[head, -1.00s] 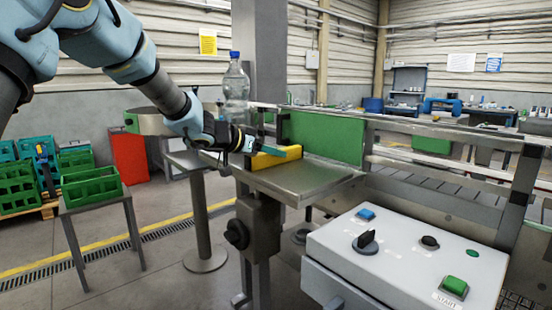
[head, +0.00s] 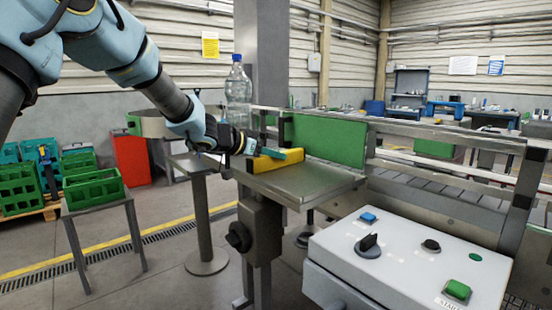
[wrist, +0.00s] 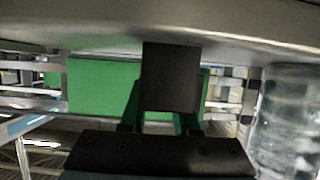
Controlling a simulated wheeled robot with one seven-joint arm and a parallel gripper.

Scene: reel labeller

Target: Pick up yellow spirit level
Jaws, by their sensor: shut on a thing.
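The yellow spirit level (head: 262,164) is at the left end of the metal table, in front of the green panel. In the head view my gripper (head: 284,154) is at the level, with its teal fingers at the level's upper side. It is shut on the level; the fingers and wrist hide part of it. In the wrist view the teal fingers (wrist: 158,122) stand on either side of a dark block (wrist: 170,78); no yellow shows there. I cannot tell whether the level touches the tabletop.
The metal table (head: 305,184) is bare towards the front. A green panel (head: 326,139) and rails stand behind it. A clear bottle (head: 238,92) with a blue cap stands close behind my wrist. A control box (head: 400,262) with buttons is at front right.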

